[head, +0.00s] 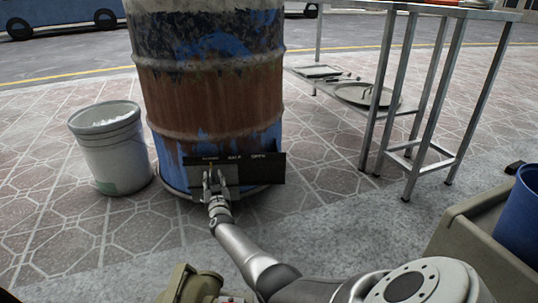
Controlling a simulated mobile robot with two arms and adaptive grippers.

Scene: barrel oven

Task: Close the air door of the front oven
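The front oven is a rusty, blue-stained barrel (207,85) standing upright on the paving. At its base is the dark air door plate (262,172), with small white labels along its top edge. I read "half" and "open" in the middle and right; the left label is too small to read surely. My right gripper (213,181) is at the left part of the plate, below the left label. Its two fingers show slightly apart around a small upright handle, but whether they grip it is unclear. My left gripper is out of view.
A grey-white bucket (111,150) stands left of the barrel. A metal table (447,12) with a lower shelf stands to the right. A blue container (523,215) sits in a tan bin (468,240) at lower right. The paving in front of the barrel is clear.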

